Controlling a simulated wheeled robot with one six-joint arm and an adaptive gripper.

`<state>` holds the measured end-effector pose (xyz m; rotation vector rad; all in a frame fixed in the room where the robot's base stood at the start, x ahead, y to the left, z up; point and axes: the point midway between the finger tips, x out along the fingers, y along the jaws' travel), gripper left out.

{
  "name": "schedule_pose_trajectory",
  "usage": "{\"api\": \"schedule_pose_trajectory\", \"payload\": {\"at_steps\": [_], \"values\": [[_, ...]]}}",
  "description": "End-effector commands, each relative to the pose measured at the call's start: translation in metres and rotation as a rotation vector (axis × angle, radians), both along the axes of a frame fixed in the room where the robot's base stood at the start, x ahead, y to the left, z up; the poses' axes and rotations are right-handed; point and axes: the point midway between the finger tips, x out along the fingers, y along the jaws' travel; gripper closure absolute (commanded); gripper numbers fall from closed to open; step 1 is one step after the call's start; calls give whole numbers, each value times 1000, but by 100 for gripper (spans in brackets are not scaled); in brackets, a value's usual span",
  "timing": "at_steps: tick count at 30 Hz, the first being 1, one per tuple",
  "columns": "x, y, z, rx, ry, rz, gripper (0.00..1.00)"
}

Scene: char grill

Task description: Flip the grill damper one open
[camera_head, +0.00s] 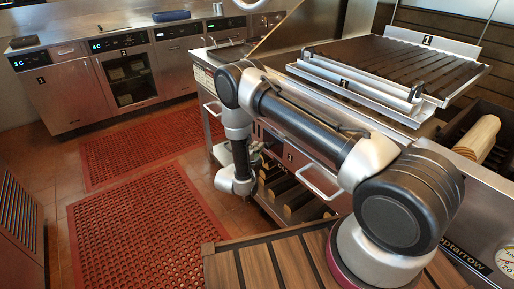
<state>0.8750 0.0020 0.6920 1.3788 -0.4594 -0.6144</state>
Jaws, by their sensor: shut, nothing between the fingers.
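The char grill's slatted top (395,68) is at the upper right. A metal bar assembly marked "1" (343,82) runs along its near edge, and a raised plate marked "1" (427,41) stands at its far edge. I cannot tell which of these is damper one, or its state. A front panel below (291,156) also carries a "1" and is partly hidden by my arm. My gripper (257,152) is small and partly hidden by my wrist, low in front of the grill cabinet. It is shut and empty, apart from the grill top.
A pale wooden log (477,138) lies in a trough at the right. A metal handle (318,182) sticks out from the cabinet front, above dark shelves (300,203). Red floor mats (150,225) lie on open floor at left. Steel ovens (125,75) line the back.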

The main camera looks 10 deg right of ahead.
Motion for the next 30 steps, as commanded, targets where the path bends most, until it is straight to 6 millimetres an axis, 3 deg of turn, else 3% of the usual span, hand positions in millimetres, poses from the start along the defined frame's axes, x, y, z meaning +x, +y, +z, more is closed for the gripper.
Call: {"api": "schedule_pose_trajectory", "payload": {"at_steps": [14, 30], "values": [[-6, 3, 0, -2, 2, -4, 100], [-80, 70, 6, -2, -1, 3, 100]]}}
